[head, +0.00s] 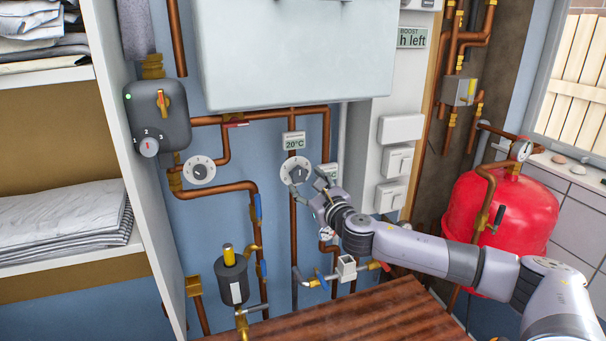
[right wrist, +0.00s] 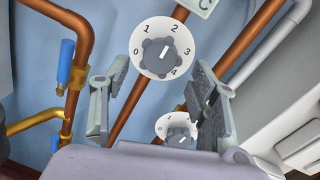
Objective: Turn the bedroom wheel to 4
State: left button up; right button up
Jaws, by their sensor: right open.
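My right gripper (head: 313,188) is open and empty in front of the pipe wall, just right of and below a white dial wheel with a grey knob (head: 296,171). In the right wrist view a dial wheel (right wrist: 163,48) marked 0 to 4 lies beyond the gap between the open fingers (right wrist: 155,95); its white mark points between 2 and 3. A second dial wheel (right wrist: 177,130) shows lower, partly hidden by my gripper. Another dial wheel (head: 199,170) is farther left in the head view. No bedroom label is readable. My left gripper is not in view.
A 20°C display (head: 293,141) sits above the middle wheel. Copper pipes (head: 292,225) run around the wheels. A grey control box (head: 157,115) is on the left, a red tank (head: 500,215) on the right, and a wooden top (head: 340,315) lies below.

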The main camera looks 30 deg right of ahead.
aim_at(301, 177)
jog(key=shift+w+d, duration=0.2)
jog(key=shift+w, duration=1.35)
jog(key=shift+c, duration=0.2)
jog(key=c, duration=1.1)
